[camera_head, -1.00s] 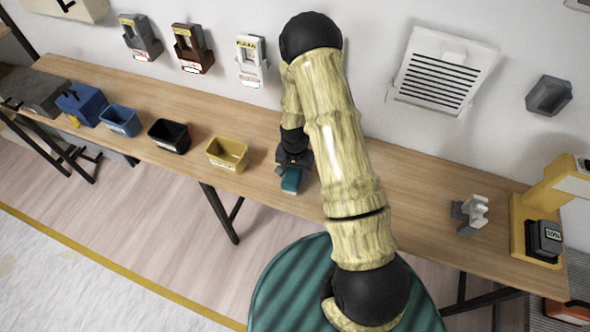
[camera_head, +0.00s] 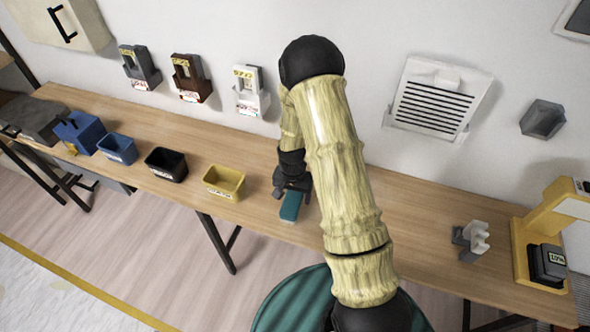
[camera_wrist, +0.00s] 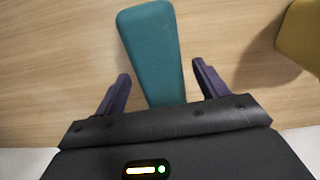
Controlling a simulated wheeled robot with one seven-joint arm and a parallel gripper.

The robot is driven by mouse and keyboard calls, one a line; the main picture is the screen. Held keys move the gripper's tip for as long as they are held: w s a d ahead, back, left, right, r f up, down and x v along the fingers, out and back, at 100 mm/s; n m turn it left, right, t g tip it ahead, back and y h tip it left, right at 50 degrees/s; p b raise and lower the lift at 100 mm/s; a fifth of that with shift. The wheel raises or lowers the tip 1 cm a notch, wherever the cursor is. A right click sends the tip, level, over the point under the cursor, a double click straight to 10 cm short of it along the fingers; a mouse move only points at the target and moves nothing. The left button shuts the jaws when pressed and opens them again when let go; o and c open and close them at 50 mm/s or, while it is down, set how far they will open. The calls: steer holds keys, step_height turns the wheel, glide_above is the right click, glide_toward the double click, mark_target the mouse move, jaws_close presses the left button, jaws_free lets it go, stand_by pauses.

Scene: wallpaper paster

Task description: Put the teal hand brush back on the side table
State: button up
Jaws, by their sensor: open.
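The teal hand brush (camera_head: 292,205) lies on the wooden side table (camera_head: 385,214), near its front edge and right of the yellow bin. My gripper (camera_head: 292,183) is low over the table at the brush's far end. In the wrist view the brush (camera_wrist: 150,50) runs between the two dark fingers of my gripper (camera_wrist: 161,82). The fingers are apart, with a gap on each side of the brush. The brush's near end is hidden behind the gripper body.
A yellow bin (camera_head: 224,182), a black bin (camera_head: 166,164) and a blue bin (camera_head: 117,148) stand left along the table. A grey holder (camera_head: 470,240) and a yellow machine (camera_head: 545,235) stand at the right. The table between brush and holder looks clear, partly behind my arm.

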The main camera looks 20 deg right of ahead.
mark_target(295, 197)
step_height(295, 197, up, 14)
steer(key=b, duration=0.2)
steer(key=shift+s+d+r, duration=0.2)
steer(key=shift+d+r, duration=0.05)
steer(key=shift+d, duration=0.05)
stand_by(0.5)
steer(key=s+r+n+t, duration=0.2)
steer(key=s+r+n, duration=0.4)
steer(key=s, duration=0.7)
steer(key=shift+s+a+r+t, duration=0.3)
steer(key=shift+s+r, duration=0.1)
steer(key=shift+r, duration=0.15)
steer(key=shift+c, duration=0.4)
